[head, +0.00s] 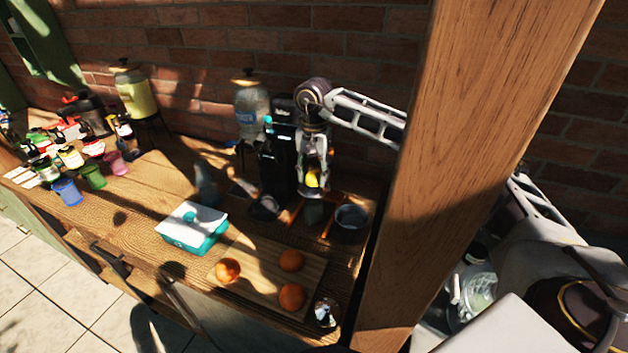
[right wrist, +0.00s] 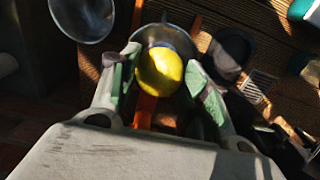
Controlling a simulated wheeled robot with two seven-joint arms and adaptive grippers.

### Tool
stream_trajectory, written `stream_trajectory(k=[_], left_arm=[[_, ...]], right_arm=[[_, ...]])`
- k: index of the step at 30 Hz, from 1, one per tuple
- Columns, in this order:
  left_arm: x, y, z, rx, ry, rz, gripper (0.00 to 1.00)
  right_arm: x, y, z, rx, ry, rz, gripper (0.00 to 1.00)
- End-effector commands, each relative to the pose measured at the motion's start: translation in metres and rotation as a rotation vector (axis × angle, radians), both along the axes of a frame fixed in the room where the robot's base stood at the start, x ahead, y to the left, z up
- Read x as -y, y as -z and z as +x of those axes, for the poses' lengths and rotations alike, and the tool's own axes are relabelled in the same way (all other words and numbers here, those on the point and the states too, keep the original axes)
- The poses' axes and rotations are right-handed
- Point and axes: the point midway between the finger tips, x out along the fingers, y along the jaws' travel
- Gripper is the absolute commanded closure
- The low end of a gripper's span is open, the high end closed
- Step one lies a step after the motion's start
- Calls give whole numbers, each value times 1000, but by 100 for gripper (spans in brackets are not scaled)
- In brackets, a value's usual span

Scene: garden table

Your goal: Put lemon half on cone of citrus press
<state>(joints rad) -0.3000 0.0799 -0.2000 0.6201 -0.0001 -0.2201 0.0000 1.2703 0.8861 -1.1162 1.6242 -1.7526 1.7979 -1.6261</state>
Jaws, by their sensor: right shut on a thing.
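The yellow lemon half (head: 312,179) is held low between the fingers of my right gripper (head: 314,176), in front of a tall black appliance (head: 279,150) at the back of the table. In the right wrist view the lemon half (right wrist: 160,72) sits between the two green-padded fingers of my right gripper (right wrist: 163,82), and a round metal bowl (right wrist: 158,36) shows just beyond it. I cannot tell whether the lemon touches that bowl. The cone of the press is not visible; the lemon and gripper may hide it. My left gripper is not in view.
A grey bowl (head: 352,217) stands right of the gripper. A wooden post (head: 450,150) rises close on the right. Oranges (head: 291,260) lie on the cutting board (head: 262,268), beside a teal-and-white box (head: 192,228). Drink dispensers (head: 251,108) stand behind.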

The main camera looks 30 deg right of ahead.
Motion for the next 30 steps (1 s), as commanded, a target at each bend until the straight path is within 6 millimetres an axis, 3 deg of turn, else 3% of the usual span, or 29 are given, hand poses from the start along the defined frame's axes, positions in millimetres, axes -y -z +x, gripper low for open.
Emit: stream_trajectory(k=[5,20,21,25,30], left_arm=[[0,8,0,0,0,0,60],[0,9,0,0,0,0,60],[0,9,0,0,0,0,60],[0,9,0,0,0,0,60],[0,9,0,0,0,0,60]], right_arm=[[0,13,0,1,0,0,77],[0,16,0,1,0,1,77],[0,16,0,1,0,1,50],[0,15,0,1,0,1,33],[0,15,0,1,0,1,32]])
